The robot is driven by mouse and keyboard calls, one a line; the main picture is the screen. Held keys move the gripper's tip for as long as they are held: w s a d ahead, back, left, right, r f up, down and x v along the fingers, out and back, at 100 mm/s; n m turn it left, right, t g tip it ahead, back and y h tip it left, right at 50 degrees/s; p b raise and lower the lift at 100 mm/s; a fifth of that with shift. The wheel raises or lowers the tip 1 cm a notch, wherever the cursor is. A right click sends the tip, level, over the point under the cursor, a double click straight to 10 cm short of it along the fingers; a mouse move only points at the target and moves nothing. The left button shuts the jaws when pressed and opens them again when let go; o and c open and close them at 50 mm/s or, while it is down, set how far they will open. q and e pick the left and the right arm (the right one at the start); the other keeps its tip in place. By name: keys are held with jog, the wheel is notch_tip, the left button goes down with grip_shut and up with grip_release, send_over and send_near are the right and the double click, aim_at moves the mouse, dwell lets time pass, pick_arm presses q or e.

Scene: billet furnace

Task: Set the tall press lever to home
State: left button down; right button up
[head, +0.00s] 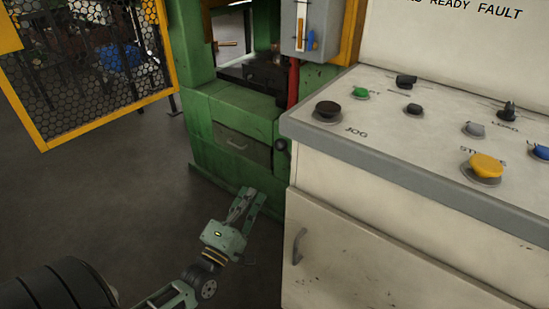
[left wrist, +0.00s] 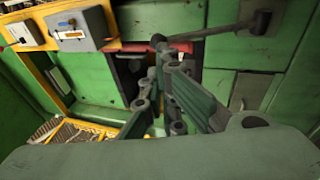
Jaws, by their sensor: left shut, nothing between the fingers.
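My left gripper (head: 251,194) is low in front of the green press (head: 228,112), left of the console cabinet. It is shut and empty; its fingers also show in the left wrist view (left wrist: 165,66). In the left wrist view, a dark lever (left wrist: 210,32) with a round knob lies across the green panel beyond the fingers, apart from them as far as I can tell. In the head view a dark round knob (head: 281,145) shows beside the console edge. I cannot tell whether it belongs to that lever. My right gripper is not in view.
The control console (head: 400,125) with several buttons and knobs stands at the right. A grey box (head: 300,25) with a blue handle hangs above the press, near a red part (head: 293,80). A yellow-framed mesh guard (head: 160,45) stands at the left. The dark floor is clear between.

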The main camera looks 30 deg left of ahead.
pick_arm(q)
jog(key=b+x, duration=0.1)
jog(key=x, duration=1.3)
